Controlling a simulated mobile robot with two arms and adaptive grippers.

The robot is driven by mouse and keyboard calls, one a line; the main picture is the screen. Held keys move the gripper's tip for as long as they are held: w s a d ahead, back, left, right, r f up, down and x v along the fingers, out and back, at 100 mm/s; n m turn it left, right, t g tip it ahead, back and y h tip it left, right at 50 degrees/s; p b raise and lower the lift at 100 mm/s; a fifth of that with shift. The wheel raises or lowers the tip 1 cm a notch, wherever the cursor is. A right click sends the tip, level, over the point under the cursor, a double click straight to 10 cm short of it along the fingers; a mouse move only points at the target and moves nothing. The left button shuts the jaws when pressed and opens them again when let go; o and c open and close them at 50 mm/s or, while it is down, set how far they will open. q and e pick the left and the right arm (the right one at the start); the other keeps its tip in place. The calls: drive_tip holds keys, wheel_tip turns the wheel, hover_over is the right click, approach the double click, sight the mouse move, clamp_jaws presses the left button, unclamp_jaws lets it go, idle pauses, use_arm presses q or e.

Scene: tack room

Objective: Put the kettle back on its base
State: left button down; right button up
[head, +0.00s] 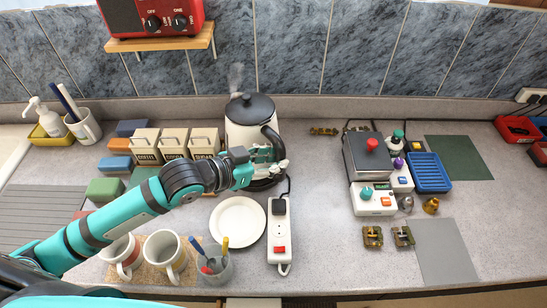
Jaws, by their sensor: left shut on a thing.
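The kettle (247,128) is white with a black lid and a dark handle, and it stands upright at the back middle of the counter. My left gripper (268,162) is at the handle on its front right side and is shut on it. The dark round base (264,184) shows in part below the gripper, with a cord running right toward the power strip. My gripper and wrist hide the kettle's lower edge, so I cannot tell whether it touches the base. My right gripper is not in view.
A white plate (238,222) and a power strip (280,232) lie in front. Three labelled canisters (174,143) stand close left of the kettle. Mugs (166,255) and a utensil cup (214,268) are near the front edge.

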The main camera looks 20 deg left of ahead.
use_arm(q)
drive_tip(key=shift+f+b, duration=0.35)
drive_tip(key=shift+f, duration=0.05)
idle(0.4)
drive_tip(key=c, duration=1.4)
unclamp_jaws()
drive_tip(key=p+v, duration=0.3)
drive_tip(key=v, duration=0.2)
drive_tip(key=p+v, duration=0.3)
drive_tip(key=v, duration=0.3)
drive_tip(key=shift+s+f, duration=0.15)
drive_tip(key=shift+f, duration=0.1)
